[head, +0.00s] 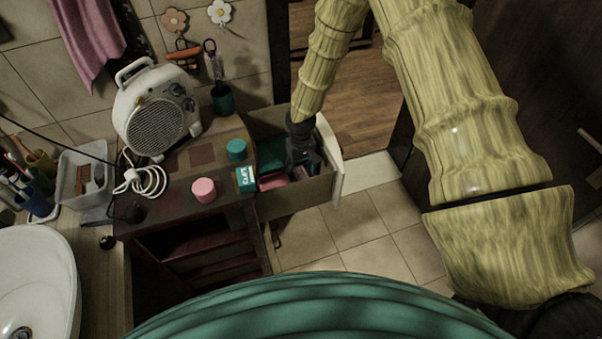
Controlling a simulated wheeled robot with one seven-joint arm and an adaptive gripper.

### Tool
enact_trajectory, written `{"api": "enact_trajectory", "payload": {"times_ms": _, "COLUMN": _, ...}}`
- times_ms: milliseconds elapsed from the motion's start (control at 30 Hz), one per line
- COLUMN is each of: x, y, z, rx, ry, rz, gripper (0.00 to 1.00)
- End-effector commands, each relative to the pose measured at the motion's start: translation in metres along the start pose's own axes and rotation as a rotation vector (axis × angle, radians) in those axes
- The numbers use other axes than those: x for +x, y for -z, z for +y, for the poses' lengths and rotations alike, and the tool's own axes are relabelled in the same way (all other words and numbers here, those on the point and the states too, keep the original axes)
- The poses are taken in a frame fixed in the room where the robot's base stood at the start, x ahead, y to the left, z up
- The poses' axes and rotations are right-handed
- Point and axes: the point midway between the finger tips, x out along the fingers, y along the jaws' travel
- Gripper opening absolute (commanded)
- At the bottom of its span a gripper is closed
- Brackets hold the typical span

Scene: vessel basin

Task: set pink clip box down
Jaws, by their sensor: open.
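My gripper (306,163) is dark and reaches down into the open drawer (322,190) at the right of the small cabinet. Its fingers are open, though small and dark in this view. A pink thing (273,182) lies in the drawer, just left of and below the gripper; its shape is partly hidden by the drawer wall and the fingers. I cannot tell whether the fingers touch it. A round pink box (204,189) with a lid stands upright on the cabinet top, apart from the gripper. I cannot tell which of the two is the clip box.
The cabinet top (165,205) also holds a teal round box (236,149), a teal-and-white carton (245,178), a white fan heater (158,108) and a coiled white cable (143,180). A teal thing (270,154) fills the drawer's back. Floor tiles (345,235) are clear.

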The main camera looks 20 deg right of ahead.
Motion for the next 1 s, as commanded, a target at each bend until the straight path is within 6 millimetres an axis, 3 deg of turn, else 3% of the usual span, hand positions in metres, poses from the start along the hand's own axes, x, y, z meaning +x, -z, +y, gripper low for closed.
{"api": "enact_trajectory", "payload": {"times_ms": 600, "x": -0.075, "y": 0.001, "z": 0.000, "rx": 0.000, "ry": 0.000, "rz": 0.001, "gripper": 0.58}}
{"api": "enact_trajectory", "payload": {"times_ms": 1000, "x": -0.094, "y": 0.000, "z": 0.000, "rx": 0.001, "ry": 0.000, "rz": -0.001, "gripper": 0.58}}
